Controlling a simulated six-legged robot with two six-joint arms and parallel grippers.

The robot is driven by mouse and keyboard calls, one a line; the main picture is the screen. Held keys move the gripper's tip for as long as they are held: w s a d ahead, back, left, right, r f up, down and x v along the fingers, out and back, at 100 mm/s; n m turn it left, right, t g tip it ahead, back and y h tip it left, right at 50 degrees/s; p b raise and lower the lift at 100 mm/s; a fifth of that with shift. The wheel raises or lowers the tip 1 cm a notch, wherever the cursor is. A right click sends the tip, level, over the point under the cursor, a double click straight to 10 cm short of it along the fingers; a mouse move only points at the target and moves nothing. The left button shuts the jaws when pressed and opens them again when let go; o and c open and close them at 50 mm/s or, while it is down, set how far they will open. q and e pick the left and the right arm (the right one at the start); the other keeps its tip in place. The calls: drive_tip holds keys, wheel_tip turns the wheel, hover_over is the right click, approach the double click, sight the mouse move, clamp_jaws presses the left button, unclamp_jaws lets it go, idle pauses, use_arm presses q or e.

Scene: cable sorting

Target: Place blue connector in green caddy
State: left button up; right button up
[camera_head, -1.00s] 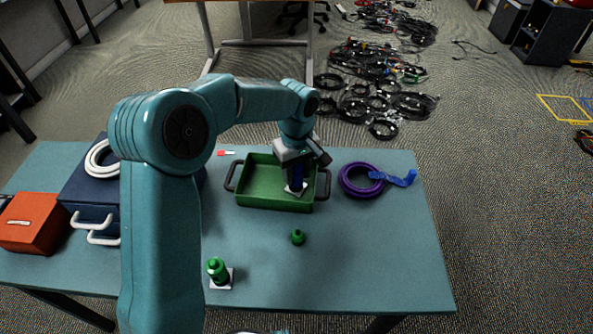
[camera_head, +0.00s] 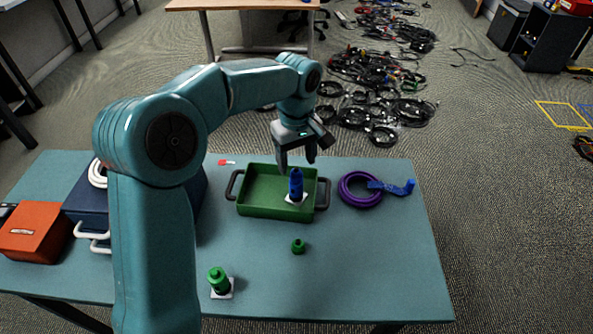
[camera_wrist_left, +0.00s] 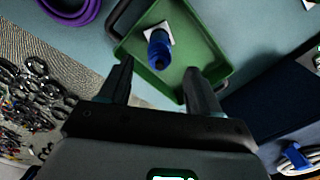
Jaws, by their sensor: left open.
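The blue connector (camera_head: 296,184) stands upright on a white square base inside the green caddy (camera_head: 262,212), toward its right side. In the left wrist view the blue connector (camera_wrist_left: 159,50) is seen from above in the green caddy (camera_wrist_left: 205,45). My left gripper (camera_head: 297,164) is open and empty, above the caddy and apart from the connector. In the left wrist view its two fingers (camera_wrist_left: 160,82) are spread, with the connector beyond them. My right gripper is not in view.
A purple ring (camera_head: 358,190) with a blue strap (camera_head: 392,187) lies right of the caddy. A green connector (camera_head: 219,281) and a small green piece (camera_head: 298,246) stand in front. An orange box (camera_head: 35,232) and a dark blue case (camera_head: 88,208) are at left.

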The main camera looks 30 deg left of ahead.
use_arm(q)
drive_tip(key=shift+r, duration=2)
drive_tip(key=shift+s, duration=0.1)
